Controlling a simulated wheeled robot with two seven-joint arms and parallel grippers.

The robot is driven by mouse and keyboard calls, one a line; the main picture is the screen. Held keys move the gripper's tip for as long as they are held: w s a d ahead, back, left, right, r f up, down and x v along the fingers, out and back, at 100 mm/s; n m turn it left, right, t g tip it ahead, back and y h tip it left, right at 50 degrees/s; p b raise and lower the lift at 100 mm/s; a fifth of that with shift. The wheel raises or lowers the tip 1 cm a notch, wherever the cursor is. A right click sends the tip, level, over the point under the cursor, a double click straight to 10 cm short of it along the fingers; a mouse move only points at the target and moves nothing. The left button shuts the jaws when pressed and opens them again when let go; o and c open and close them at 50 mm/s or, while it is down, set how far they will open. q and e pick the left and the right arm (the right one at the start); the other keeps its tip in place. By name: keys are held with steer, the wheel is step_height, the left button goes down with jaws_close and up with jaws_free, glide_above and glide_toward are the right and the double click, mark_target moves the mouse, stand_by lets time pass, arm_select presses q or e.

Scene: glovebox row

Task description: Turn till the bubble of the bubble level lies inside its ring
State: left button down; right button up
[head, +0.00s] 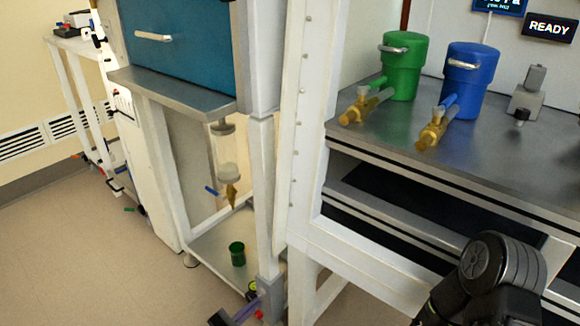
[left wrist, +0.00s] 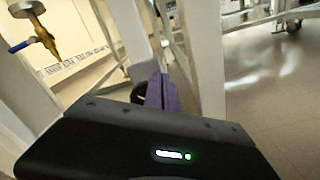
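A small round yellow-green vial in a dark housing, which looks like the bubble level (head: 252,289), sits low by the foot of the white frame post. It is too small to tell where its bubble lies relative to the ring. My left gripper (head: 246,309), with purple fingers, is at the bottom of the head view, just below the level and close to the post's foot. A small red part (head: 260,314) shows beside the fingertips. In the left wrist view the purple fingers (left wrist: 160,92) appear close together, with a dark round part beside them; whether they grip anything is hidden.
A green cup (head: 237,254) stands on the lower shelf left of the post, under a hanging brass valve (head: 231,193). White posts crowd the fingers on both sides. Green (head: 402,68) and blue (head: 470,80) canisters stand on the right bench. Open floor lies at the left.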

arm_select(q)
steer(key=shift+s+d+f, duration=0.1)
steer(key=shift+f, duration=0.3)
stand_by(0.4)
steer(key=shift+s+d+r+p, duration=0.2)
steer(key=shift+d+r+p, duration=0.1)
steer(key=shift+p, duration=0.3)
steer(key=p+v, duration=0.1)
steer(key=v, duration=0.5)
steer(key=shift+p, duration=0.4)
